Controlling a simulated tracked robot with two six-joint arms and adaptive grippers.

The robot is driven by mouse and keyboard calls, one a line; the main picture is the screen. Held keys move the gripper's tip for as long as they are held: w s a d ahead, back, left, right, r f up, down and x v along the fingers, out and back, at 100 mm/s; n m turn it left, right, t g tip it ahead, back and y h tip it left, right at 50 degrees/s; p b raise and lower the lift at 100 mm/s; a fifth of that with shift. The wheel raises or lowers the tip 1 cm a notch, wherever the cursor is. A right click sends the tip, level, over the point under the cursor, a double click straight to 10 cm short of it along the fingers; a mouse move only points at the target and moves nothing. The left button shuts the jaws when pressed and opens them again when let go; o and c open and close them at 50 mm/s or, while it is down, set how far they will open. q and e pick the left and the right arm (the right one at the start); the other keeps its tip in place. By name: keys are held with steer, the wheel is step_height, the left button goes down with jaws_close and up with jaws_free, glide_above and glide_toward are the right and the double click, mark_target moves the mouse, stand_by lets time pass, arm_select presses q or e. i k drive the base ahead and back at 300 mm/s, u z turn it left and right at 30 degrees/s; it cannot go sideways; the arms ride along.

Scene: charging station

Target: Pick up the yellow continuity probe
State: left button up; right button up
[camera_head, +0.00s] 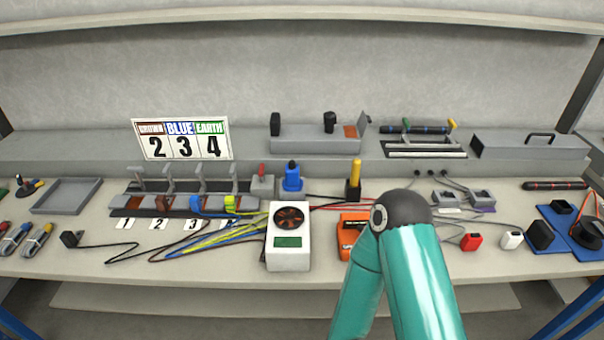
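The yellow continuity probe (355,171) is most likely the yellow rod that stands upright in a small black holder (353,194) near the middle of the bench. An orange device (350,235) lies in front of it, partly hidden by my teal arm. Red leads run near the holder and the orange device. The bent arm is in front of the bench, right of the probe; its gripper is out of the picture. My other gripper is not in view either.
A blue probe-like piece (292,180) and a red-topped grey block (262,184) stand left of the probe. Coloured wires run from a numbered clamp row (180,203). A raised shelf (80,152) runs behind.

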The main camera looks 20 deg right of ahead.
mark_target(356, 164)
steer(key=z, duration=0.6)
steer(key=i, duration=0.15)
steer(key=u, duration=2.1)
steer(key=k, duration=2.15)
steer(key=z, duration=1.15)
steer(key=i, duration=1)
steer(key=u, duration=0.05)
